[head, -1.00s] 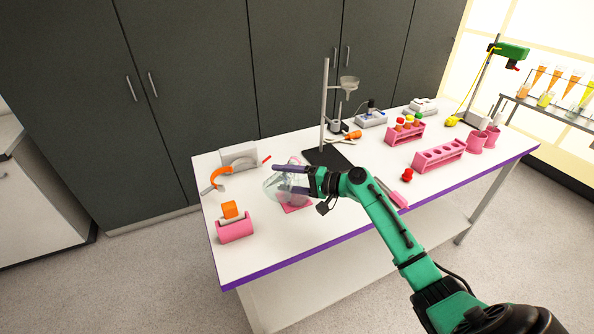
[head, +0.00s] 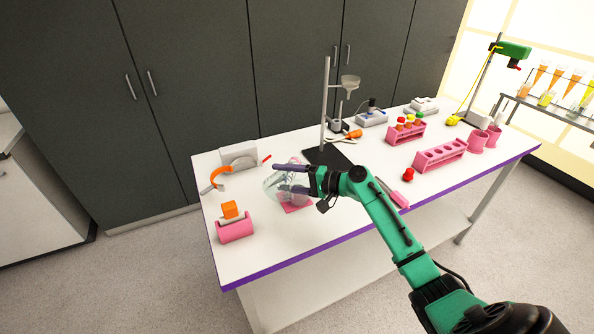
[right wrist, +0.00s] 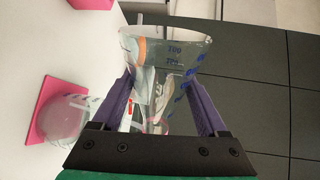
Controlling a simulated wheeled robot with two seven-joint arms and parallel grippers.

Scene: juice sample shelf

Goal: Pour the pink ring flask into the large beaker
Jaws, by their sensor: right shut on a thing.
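My right gripper (head: 288,178) is shut on a clear glass flask (head: 272,186) with blue volume marks. In the right wrist view the flask (right wrist: 165,50) sits between the purple fingers (right wrist: 160,105), its wide end away from the palm and its narrow end near it. A pinkish band shows faintly at the narrow end. A clear beaker (right wrist: 66,118) stands on a pink mat (right wrist: 40,112) at the left of that view, apart from the fingers. In the head view the flask and gripper partly hide the beaker and mat (head: 297,208). My left gripper is not in view.
A black stand base (head: 330,158) with a funnel (head: 350,83) stands behind the gripper. A pink holder (head: 235,232) with an orange block and an orange-banded item (head: 220,178) are at the left. Pink racks (head: 438,156) stand at the right. The table front is clear.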

